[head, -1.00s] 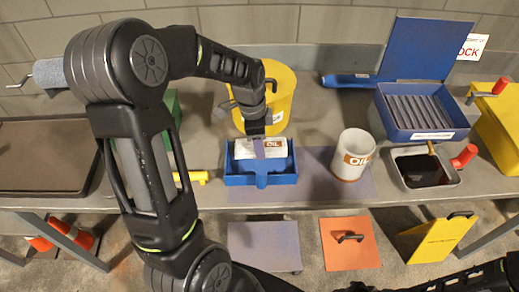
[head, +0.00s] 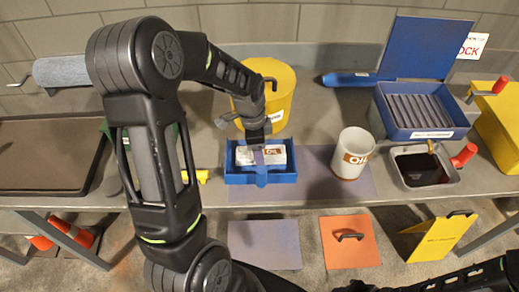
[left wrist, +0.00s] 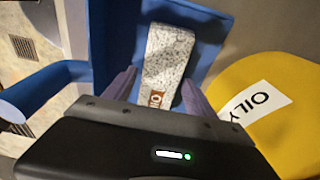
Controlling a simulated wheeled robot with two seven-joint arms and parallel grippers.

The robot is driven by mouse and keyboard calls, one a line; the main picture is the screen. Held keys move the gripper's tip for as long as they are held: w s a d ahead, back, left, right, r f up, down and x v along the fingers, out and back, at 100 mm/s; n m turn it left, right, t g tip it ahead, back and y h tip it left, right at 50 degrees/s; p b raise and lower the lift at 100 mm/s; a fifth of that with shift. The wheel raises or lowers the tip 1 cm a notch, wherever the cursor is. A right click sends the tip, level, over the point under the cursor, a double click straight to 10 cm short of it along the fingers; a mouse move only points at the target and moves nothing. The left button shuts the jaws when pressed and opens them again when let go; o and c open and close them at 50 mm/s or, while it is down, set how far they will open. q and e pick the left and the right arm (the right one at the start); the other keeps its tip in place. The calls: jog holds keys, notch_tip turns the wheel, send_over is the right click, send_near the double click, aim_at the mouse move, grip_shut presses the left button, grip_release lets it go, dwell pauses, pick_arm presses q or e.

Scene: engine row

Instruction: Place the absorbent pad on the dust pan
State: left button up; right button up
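The absorbent pad, a white speckled block with an OIL label (head: 246,158), lies inside the blue dust pan (head: 273,179) on the bench. In the left wrist view the pad (left wrist: 168,55) rests in the blue pan (left wrist: 118,25). My left gripper (head: 258,156) points down over the pan. Its two fingers (left wrist: 158,92) stand apart on either side of the pad, with visible gaps. Part of my right arm shows at the bottom right of the head view, but its gripper does not.
A yellow oily-waste bin (head: 284,92) stands close behind the pan; it is also in the left wrist view (left wrist: 285,125). A white OIL mug (head: 350,165) and a tray of dark liquid (head: 424,170) are to the right. A dark tray (head: 45,160) is at left.

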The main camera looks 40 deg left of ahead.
pick_arm(q)
jog(key=shift+o, duration=0.5)
jog(key=shift+r, duration=0.45)
notch_tip(320, 180, up, 11)
jog(key=a, duration=0.1)
jog(key=shift+s+r+b, duration=0.15)
jog(key=shift+s+b, duration=0.2)
jog(key=shift+s, duration=0.1)
jog(key=shift+a, duration=0.1)
dwell(0.9)
